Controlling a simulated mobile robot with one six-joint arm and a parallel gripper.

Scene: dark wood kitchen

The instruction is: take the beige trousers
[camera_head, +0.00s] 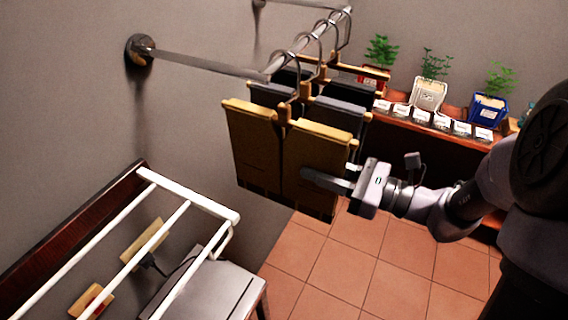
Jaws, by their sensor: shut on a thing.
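The beige trousers (255,143) look mustard-tan. They hang as two side-by-side panels on the front hanger (284,108) of the wall rail, nearest to me. My gripper (328,181) is at the lower part of their right panel, coming from the right. One finger lies across the front face, and the jaws are shut on the cloth. The other finger is mostly hidden behind the panel. The hanger hook still appears to be over the rail (310,34).
Dark grey trousers (344,112) hang close behind. A shelf (425,138) with potted plants and small labelled cards stands at the back right. A white rack (190,194) sits at lower left, beside a grey box-like surface (214,288). The tiled floor (350,268) is clear.

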